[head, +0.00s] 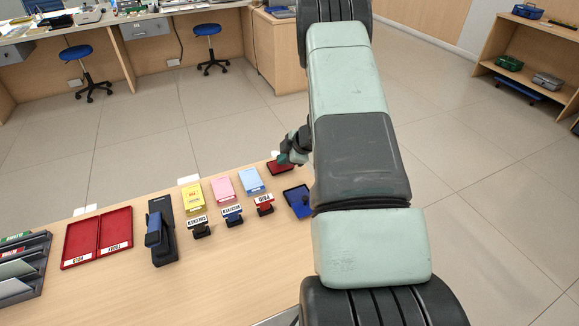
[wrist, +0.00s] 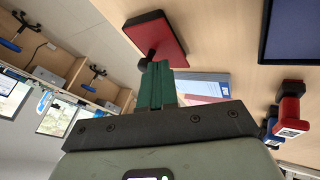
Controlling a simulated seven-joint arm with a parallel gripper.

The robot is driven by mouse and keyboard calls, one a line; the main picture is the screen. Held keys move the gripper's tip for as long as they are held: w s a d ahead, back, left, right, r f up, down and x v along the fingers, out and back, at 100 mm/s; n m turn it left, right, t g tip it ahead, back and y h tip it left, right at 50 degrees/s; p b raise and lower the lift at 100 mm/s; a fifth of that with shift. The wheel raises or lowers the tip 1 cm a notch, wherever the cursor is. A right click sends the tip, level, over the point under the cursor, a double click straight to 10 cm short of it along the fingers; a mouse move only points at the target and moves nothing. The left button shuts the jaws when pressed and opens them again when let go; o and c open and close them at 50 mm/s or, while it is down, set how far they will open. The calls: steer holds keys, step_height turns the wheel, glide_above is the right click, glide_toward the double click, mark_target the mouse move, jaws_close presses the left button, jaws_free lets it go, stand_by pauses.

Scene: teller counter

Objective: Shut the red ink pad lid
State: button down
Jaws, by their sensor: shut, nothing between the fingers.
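The red ink pad (head: 281,168) lies at the far edge of the counter, left of my arm. It looks flat in the head view, with no lid seen standing up. In the wrist view the red ink pad (wrist: 168,42) shows a broad red face with a dark edge and a small dark knob (wrist: 147,61) at its near side. My gripper (head: 284,159) is at the pad's far side, partly covering it. Its green fingers (wrist: 157,68) are together and empty, with their tips close to the knob; whether they touch it I cannot tell.
A blue ink pad (head: 299,203) lies open nearer me. Red (head: 264,205), blue (head: 232,215) and black (head: 200,228) stamps stand left of it. Yellow (head: 192,196), pink (head: 223,188) and light blue (head: 251,181) pads lie behind them. Bare counter lies in front.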

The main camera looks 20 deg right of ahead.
steer(key=shift+w, duration=0.8)
steer(key=shift+s+a, duration=0.1)
steer(key=shift+s, duration=0.4)
steer(key=s, duration=0.3)
steer(key=shift+s+a+r, duration=0.1)
steer(key=shift+a+r, duration=0.1)
steer(key=v, duration=1)
